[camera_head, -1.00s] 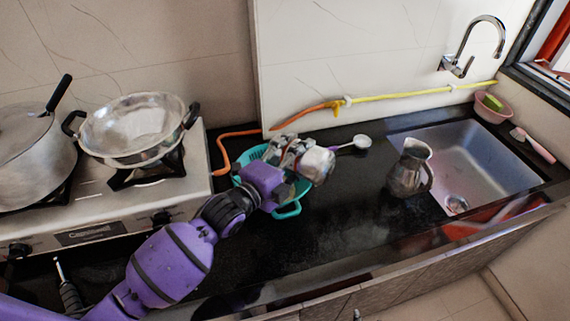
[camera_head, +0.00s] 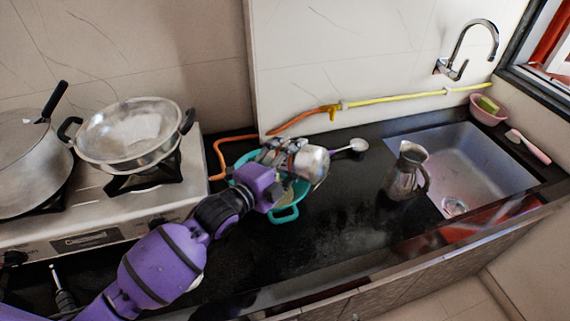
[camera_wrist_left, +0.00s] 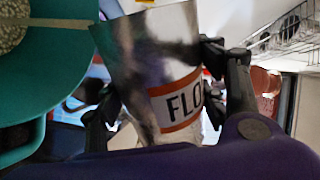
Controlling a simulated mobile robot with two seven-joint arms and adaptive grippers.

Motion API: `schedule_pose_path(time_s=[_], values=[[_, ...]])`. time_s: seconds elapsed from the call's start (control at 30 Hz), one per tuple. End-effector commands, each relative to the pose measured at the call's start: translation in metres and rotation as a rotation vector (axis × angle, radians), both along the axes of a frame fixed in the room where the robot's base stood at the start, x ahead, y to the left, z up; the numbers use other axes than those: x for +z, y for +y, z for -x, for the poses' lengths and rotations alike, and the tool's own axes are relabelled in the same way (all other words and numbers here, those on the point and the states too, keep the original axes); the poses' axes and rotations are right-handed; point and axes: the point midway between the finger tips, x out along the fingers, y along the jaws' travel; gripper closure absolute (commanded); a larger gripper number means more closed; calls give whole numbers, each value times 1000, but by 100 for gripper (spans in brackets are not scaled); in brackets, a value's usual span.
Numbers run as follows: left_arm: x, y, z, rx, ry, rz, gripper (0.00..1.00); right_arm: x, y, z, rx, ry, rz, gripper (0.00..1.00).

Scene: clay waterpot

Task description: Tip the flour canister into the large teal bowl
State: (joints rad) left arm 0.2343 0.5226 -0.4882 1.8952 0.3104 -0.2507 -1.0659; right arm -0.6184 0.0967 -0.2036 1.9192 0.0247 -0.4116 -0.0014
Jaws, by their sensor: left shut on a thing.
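My left gripper (camera_head: 290,157) is shut on the silver flour canister (camera_head: 312,166) and holds it above the right part of the teal bowl (camera_head: 287,214). In the left wrist view the canister (camera_wrist_left: 158,60) sits between the black fingers, tilted, with part of its orange-edged "FLO" label showing. The teal bowl (camera_wrist_left: 62,70) is at the left there, with a pale speckled patch inside it. My gripper and arm hide much of the bowl in the head view. I cannot tell whether flour is falling. My right gripper is not in view.
A steel pan (camera_head: 130,135) and a lidded pot (camera_head: 28,165) stand on the stove at left. A metal jug (camera_head: 405,175) stands between the bowl and the sink (camera_head: 480,165). A ladle (camera_head: 355,145) lies behind. The front middle counter is clear.

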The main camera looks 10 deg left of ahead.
Motion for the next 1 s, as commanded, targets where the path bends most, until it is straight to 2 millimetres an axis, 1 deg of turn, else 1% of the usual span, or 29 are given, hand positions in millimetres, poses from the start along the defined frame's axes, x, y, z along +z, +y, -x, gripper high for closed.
schedule_pose_path(time_s=[0.03, 0.23, 0.6, 1.0], values=[[3, 0, -1, -1, -6, 3, 85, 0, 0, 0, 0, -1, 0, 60], [4, 1, -1, 0, 3, 17, 85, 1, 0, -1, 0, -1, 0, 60], [9, 6, -5, -2, 55, 99, 85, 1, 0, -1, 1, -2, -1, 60], [9, 6, -5, -1, 58, 104, 85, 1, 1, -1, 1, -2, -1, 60]])
